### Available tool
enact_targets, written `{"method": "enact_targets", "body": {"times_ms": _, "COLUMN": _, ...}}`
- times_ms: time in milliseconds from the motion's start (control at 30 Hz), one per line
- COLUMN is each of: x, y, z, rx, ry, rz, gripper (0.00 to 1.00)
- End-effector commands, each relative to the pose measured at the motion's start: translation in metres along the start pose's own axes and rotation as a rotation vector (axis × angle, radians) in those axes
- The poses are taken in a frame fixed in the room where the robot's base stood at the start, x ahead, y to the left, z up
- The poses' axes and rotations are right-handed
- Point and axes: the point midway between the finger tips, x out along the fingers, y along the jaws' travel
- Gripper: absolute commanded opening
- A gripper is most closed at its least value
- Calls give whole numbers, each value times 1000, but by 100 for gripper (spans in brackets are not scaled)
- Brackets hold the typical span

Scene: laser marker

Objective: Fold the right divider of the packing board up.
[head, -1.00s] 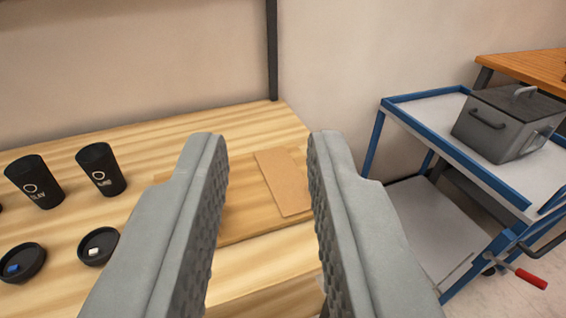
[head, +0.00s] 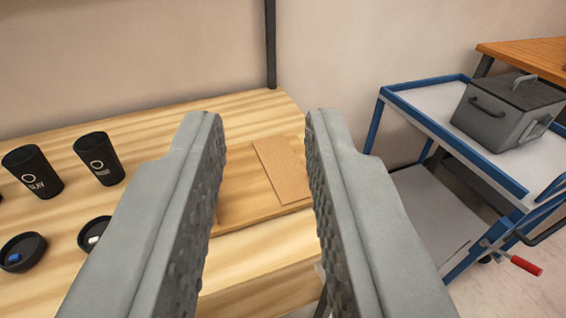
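The packing board (head: 240,204) lies flat on the wooden table, partly hidden behind my gripper's fingers. The right divider (head: 281,170) is a lighter brown rectangular panel. It appears to lie flat on the board's right part, seen between my fingers, with its right edge close to the right finger in the picture. My gripper (head: 263,125) is wide open and empty, with the fingers reaching over the board area. I cannot tell its height above the board. The left part of the board is hidden by the left finger.
Two black cups (head: 33,172) (head: 99,158) and two black lids (head: 22,252) (head: 95,233) holding small pieces are at the left of the table (head: 160,118). A blue trolley (head: 425,115) with a grey box (head: 508,112) stands at the right, beyond a gap.

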Motion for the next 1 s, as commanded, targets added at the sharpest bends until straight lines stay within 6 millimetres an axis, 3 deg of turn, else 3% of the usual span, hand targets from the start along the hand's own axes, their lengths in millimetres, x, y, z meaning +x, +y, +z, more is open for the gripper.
{"method": "enact_targets", "body": {"times_ms": 233, "x": 2, "y": 0, "z": 0, "rx": -2, "ry": -8, "rz": 1, "gripper": 25}}
{"method": "enact_targets", "body": {"times_ms": 367, "x": 17, "y": 2, "z": 0, "rx": -18, "ry": -65, "rz": 5, "gripper": 25}}
{"method": "enact_targets", "body": {"times_ms": 1000, "x": 155, "y": 27, "z": 25, "rx": -174, "ry": -689, "rz": -16, "gripper": 25}}
